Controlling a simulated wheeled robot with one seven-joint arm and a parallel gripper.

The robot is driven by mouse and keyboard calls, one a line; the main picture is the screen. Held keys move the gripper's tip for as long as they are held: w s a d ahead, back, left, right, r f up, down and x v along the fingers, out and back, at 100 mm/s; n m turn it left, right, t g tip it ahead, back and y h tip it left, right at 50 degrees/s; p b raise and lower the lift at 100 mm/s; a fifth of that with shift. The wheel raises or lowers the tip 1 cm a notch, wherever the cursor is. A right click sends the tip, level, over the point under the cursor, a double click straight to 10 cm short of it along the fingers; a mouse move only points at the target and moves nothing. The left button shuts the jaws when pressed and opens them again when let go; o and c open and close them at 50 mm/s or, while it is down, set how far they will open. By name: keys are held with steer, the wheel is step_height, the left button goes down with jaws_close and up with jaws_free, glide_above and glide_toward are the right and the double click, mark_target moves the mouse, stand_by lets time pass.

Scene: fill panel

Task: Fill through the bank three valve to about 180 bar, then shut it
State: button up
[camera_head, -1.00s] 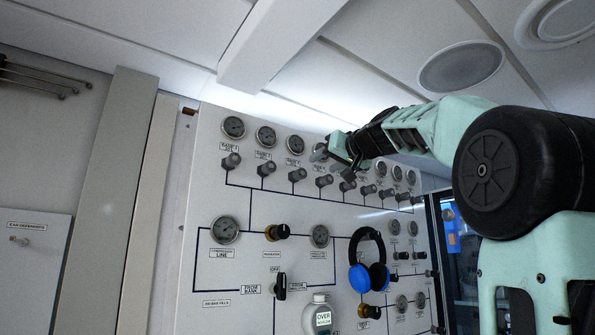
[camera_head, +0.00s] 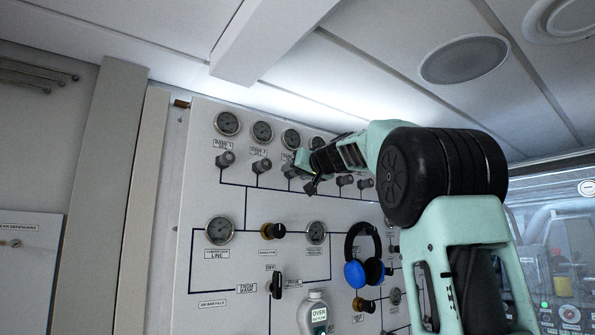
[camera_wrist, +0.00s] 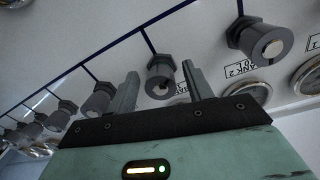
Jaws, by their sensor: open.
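The bank three valve is a grey knob in the upper row of the panel (camera_head: 205,285). In the head view my gripper (camera_head: 300,165) covers part of it. In the wrist view, which is inverted, the knob next to the one by the BANK 2 label, taken as the bank three valve (camera_wrist: 160,72), appears between my two open fingers (camera_wrist: 160,88). I cannot tell whether the fingers reach around it or touch it. Its gauge (camera_head: 290,138) is above it; the needle is too small to read. The bank two valve (camera_head: 262,166) is just left in the head view.
The bank one valve (camera_head: 225,160) and further knobs (camera_head: 345,181) stand close along the same row. Blue headphones (camera_head: 356,273) hang lower on the panel, and a white bottle (camera_head: 314,315) is at the bottom. A ceiling beam (camera_head: 265,45) is above.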

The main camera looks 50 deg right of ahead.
steer(key=c, duration=1)
steer(key=shift+o, duration=0.2)
steer(key=shift+f+n+b, duration=0.25)
steer(key=shift+n+b, duration=0.05)
steer(key=shift+b, duration=0.5)
steer(key=shift+d+f+n+b, duration=0.15)
steer(key=shift+n+b, duration=0.55)
steer(key=shift+b, duration=0.55)
steer(key=shift+n+b, duration=0.8)
steer(key=shift+b, duration=0.05)
steer(key=shift+r+n, duration=0.35)
steer(key=shift+n, duration=0.05)
steer(key=o, duration=1)
steer(key=shift+c, duration=0.2)
steer(key=b+v, duration=0.7)
steer(key=v, duration=1)
steer(key=shift+s+f, duration=0.15)
steer(key=shift+s, duration=0.1)
